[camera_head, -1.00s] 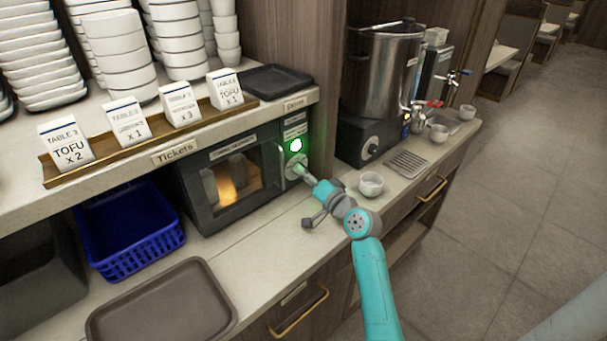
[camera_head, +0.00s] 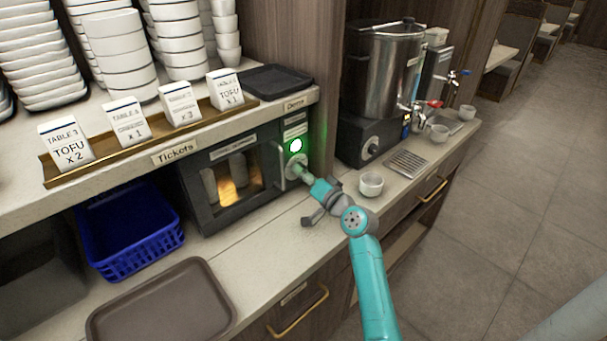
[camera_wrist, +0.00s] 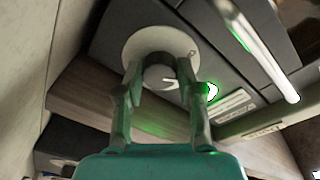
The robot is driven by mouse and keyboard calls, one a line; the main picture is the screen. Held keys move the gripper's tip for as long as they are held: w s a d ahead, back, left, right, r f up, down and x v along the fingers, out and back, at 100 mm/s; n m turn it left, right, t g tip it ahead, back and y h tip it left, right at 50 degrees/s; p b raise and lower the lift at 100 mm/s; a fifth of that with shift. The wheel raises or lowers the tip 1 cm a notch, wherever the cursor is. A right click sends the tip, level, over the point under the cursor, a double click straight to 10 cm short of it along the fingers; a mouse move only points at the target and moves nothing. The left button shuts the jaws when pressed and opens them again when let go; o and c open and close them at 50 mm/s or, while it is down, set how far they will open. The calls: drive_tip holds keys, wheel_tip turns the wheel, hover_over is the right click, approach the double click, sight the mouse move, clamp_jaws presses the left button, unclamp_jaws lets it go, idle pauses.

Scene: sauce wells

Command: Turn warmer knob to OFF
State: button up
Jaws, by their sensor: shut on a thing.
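The warmer (camera_head: 228,178) is a dark box with a lit glass door, under the shelf. Its control panel at the right has a bright green light (camera_head: 296,145) and a knob with a pale round dial below it. In the wrist view the dark knob (camera_wrist: 160,76) sits in the middle of the pale dial (camera_wrist: 136,46), with a white mark beside it. My gripper (camera_wrist: 160,82) has its fingers on both sides of the knob, shut on it. In the head view my gripper (camera_head: 300,170) covers most of the knob. The green light also shows in the wrist view (camera_wrist: 211,91).
A white cup (camera_head: 371,184) stands right of my arm, near a drip grate (camera_head: 408,163) and a steel urn (camera_head: 388,75). A blue basket (camera_head: 130,240) and a brown tray (camera_head: 160,310) are at the left. The warmer's door handle (camera_wrist: 262,50) is close to my gripper.

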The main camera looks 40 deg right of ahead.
idle(0.3)
drive_tip(key=o, duration=1.1)
drive_tip(key=shift+o, duration=0.2)
drive_tip(key=shift+s, duration=0.1)
drive_tip(key=s, duration=1.1)
drive_tip(key=shift+s+a+f, duration=0.1)
drive_tip(key=shift+s+a, duration=0.25)
drive_tip(key=shift+s, duration=0.05)
